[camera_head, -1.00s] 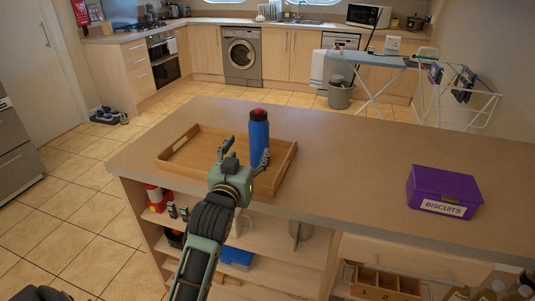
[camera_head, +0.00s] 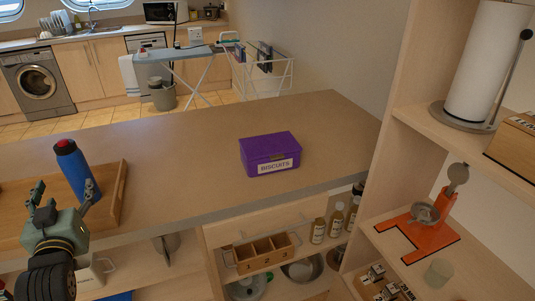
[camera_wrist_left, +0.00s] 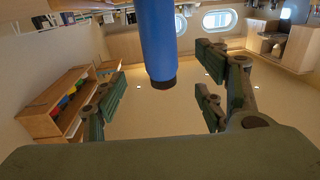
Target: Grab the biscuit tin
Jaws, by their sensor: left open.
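The biscuit tin is a purple box (camera_head: 270,145) with a white BISCUITS label, standing closed on the counter in the middle of the head view. My left gripper (camera_head: 65,198) is at the lower left of that view, well to the left of the tin. Its fingers are spread and hold nothing. A blue bottle with a red-and-dark top (camera_head: 76,170) stands just beyond it and shows between the open fingers in the left wrist view (camera_wrist_left: 157,40). The tin does not show in the left wrist view. My right gripper is out of view.
A wooden tray (camera_head: 112,190) lies under the bottle. The counter (camera_head: 190,150) around the tin is clear. Shelves at the right hold a paper towel roll (camera_head: 487,60) and an orange stand (camera_head: 425,225). A numbered wooden box (camera_head: 263,253) sits below the counter.

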